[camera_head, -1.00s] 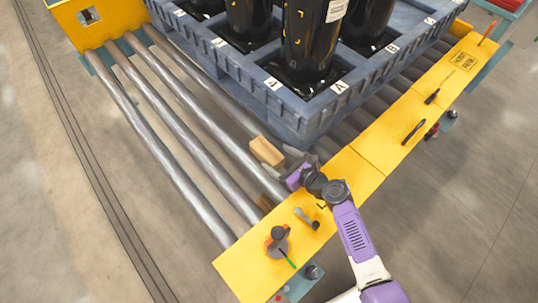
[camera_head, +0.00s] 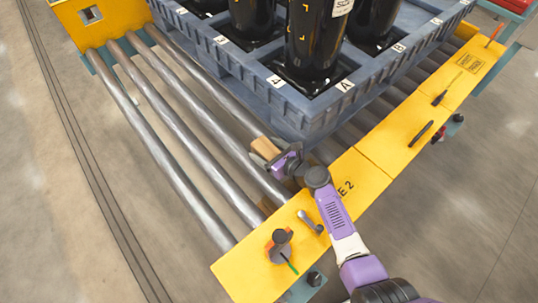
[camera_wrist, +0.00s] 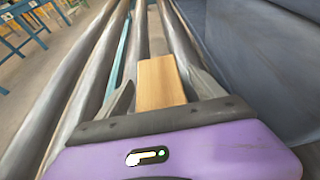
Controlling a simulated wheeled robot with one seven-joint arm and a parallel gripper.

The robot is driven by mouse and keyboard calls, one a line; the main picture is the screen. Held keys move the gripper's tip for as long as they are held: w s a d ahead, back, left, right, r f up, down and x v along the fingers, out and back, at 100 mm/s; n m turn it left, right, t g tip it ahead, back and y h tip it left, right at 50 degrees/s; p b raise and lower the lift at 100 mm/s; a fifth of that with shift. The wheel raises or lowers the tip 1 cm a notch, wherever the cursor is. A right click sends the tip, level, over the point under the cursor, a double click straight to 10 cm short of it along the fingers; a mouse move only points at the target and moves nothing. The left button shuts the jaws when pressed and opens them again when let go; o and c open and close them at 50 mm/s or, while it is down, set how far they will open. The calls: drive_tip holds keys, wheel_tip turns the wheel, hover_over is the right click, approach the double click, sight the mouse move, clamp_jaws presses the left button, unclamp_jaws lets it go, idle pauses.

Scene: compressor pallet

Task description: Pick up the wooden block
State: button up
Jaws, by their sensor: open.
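The wooden block (camera_wrist: 160,84) is a light tan rectangular piece. In the wrist view it lies between the two grey fingers of my gripper (camera_wrist: 160,92), with its near end close to the palm. The fingers stand apart on either side of it, and I cannot tell whether either touches it. In the head view the block (camera_head: 264,147) rests on the rollers beside the blue pallet corner, partly hidden by my gripper (camera_head: 275,160).
The blue pallet (camera_head: 310,115) carries tall black compressors (camera_head: 316,45) right beside the block. Metal rollers (camera_head: 180,125) run alongside. The yellow rail (camera_head: 375,180) holds several tools, and another brown wooden piece (camera_head: 266,206) sits low between rollers near it.

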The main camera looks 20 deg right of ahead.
drive_tip(key=c, duration=1.7)
drive_tip(key=shift+o, duration=0.2)
